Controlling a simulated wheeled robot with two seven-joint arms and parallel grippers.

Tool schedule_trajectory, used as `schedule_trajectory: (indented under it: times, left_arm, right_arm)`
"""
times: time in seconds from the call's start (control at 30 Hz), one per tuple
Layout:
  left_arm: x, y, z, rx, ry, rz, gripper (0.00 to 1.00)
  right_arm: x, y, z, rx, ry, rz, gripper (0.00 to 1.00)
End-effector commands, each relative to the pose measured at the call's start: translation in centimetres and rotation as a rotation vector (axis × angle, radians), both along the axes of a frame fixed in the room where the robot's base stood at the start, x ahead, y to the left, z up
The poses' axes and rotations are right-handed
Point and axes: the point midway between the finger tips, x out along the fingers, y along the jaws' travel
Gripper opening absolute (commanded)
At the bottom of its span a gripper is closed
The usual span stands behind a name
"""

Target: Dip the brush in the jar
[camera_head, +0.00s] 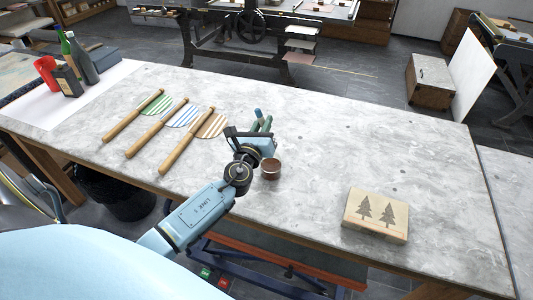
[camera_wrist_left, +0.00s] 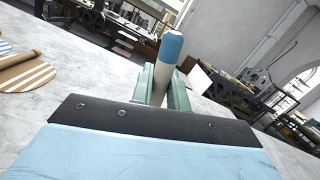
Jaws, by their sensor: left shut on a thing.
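My left gripper (camera_head: 262,125) is shut on the brush (camera_head: 257,112); only the handle's blue end shows clearly in the head view. In the left wrist view the brush (camera_wrist_left: 172,46) stands up, slightly tilted, with a blue end and pale shaft, between the green fingers of my left gripper (camera_wrist_left: 161,86). Its lower end is hidden. A small brown round jar (camera_head: 271,169) stands on the table just in front of the gripper, toward me. I cannot tell the gap between brush and jar. My right gripper is not in view.
Three wooden-handled tools with striped round heads (camera_head: 178,150) lie left of the gripper on the grey table (camera_head: 330,145). A wooden block with two trees (camera_head: 376,214) lies at right. Bottles (camera_head: 84,62) and a red cup (camera_head: 46,72) stand far left. The table's right middle is clear.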

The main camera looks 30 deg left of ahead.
Motion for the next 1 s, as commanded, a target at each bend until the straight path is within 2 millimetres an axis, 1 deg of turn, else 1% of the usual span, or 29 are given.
schedule_trajectory:
  times: [0.17, 0.27, 0.6, 1.0]
  left_arm:
    - [0.0, 0.0, 0.1, 0.0, 0.0, 0.0, 0.0]
    - [0.0, 0.0, 0.7, 0.0, 0.0, 0.0, 0.0]
    - [0.0, 0.0, 4.0, 0.0, 0.0, 0.0, 0.0]
    - [0.0, 0.0, 4.0, 0.0, 0.0, 0.0, 0.0]
  right_arm:
    - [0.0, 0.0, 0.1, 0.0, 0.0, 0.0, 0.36]
    - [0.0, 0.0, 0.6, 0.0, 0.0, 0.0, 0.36]
    - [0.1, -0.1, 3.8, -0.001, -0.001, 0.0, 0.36]
    - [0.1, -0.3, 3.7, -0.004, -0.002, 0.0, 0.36]
